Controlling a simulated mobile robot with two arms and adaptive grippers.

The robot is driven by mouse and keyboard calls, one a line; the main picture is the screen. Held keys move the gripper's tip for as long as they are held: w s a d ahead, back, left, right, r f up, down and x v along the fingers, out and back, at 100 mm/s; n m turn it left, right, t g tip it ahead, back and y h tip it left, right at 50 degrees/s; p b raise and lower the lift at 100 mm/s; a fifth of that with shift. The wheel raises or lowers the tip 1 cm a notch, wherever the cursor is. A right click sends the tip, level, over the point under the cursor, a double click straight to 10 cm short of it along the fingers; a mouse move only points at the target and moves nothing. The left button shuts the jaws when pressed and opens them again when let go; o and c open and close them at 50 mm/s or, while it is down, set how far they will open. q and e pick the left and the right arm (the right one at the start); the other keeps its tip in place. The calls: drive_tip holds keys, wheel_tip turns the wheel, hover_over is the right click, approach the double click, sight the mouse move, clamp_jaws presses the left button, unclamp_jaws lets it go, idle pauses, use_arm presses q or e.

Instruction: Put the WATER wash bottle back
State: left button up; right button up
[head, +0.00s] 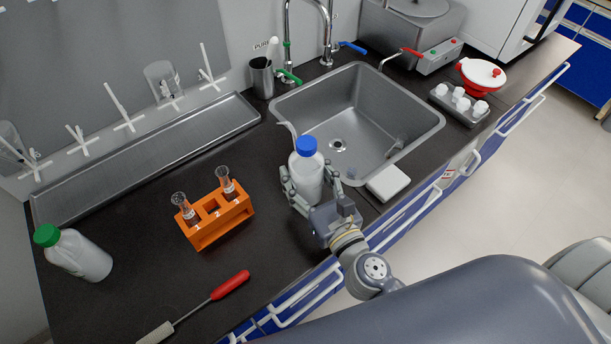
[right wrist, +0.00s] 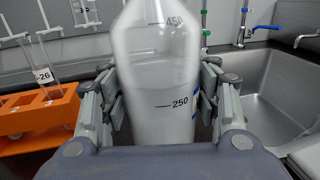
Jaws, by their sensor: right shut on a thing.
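A white wash bottle with a blue cap (head: 308,172) stands upright near the front left corner of the sink. My right gripper (head: 308,190) is shut on it, with a finger on either side of its body. In the right wrist view, the bottle (right wrist: 158,75) fills the middle between the fingers and shows the marks 450 and 250. No WATER label can be read. Whether its base touches the counter is hard to tell. A second white bottle with a green cap (head: 75,254) stands at the far left. My left gripper is not in view.
An orange rack (head: 215,220) with two test tubes stands left of the held bottle. The steel sink (head: 360,115) lies behind and right of it. A red-handled tool (head: 205,305) lies in front. A white block (head: 388,183) sits at the sink's front edge. Bare counter lies between rack and green-capped bottle.

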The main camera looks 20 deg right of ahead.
drive_tip(key=shift+w, duration=0.2)
drive_tip(key=shift+f+b, duration=1.4)
drive_tip(key=shift+f, duration=0.3)
drive_tip(key=shift+f, duration=0.15)
drive_tip(key=o, duration=0.8)
drive_tip(key=shift+s, duration=0.1)
